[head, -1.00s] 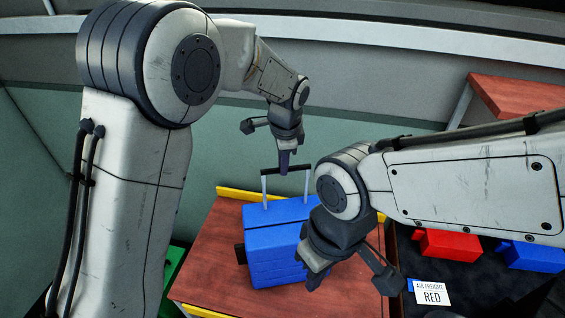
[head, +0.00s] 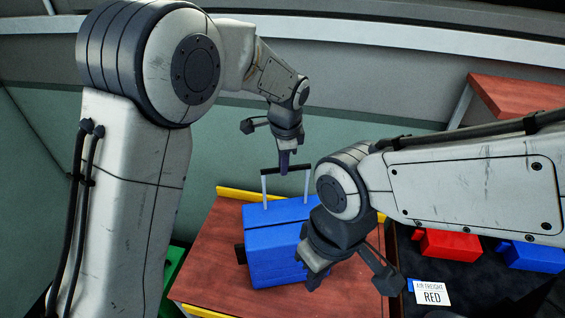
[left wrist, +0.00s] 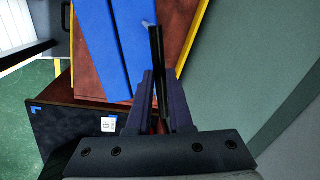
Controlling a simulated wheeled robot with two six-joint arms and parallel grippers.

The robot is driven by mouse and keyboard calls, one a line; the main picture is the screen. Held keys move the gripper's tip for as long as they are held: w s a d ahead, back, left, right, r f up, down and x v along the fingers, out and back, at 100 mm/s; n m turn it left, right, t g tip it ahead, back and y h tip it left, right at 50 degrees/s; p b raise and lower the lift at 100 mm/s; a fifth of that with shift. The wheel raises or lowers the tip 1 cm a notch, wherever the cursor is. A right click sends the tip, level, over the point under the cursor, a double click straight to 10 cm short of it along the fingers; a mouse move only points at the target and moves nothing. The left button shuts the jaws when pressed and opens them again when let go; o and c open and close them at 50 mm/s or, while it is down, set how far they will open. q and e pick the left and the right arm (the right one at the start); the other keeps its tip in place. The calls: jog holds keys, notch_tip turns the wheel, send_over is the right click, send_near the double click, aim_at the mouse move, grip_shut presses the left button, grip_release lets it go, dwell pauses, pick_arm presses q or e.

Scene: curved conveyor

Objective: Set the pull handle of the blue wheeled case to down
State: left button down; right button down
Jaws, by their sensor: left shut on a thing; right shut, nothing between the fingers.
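The blue wheeled case (head: 270,235) stands on a red-brown table, and its body also shows in the left wrist view (left wrist: 103,45). Its black pull handle (head: 297,168) is up, on two pale rods above the case. My left gripper (head: 284,168) is shut on the handle's crossbar, near its middle. In the left wrist view the dark crossbar (left wrist: 157,55) runs between the fingers (left wrist: 162,90). My right gripper (head: 314,281) is shut and empty, in front of the case's right side and hiding part of it. I cannot tell whether it touches the case.
The table (head: 213,255) has yellow edge strips. At right a dark surface holds a red case (head: 450,244), another blue case (head: 532,256) and a card reading "AIR FREIGHT RED" (head: 430,293). A second red-brown surface (head: 515,98) is at the upper right.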

pick_arm(q)
notch_tip(320, 180, down, 11)
jog(key=b, duration=0.6)
jog(key=shift+r, duration=0.1)
jog(key=shift+f+b, duration=0.3)
jog(key=shift+f, duration=0.05)
jog(key=shift+s, duration=0.1)
jog(key=shift+f, duration=0.1)
jog(key=c, duration=0.9)
grip_release()
jog(key=shift+o, duration=0.4)
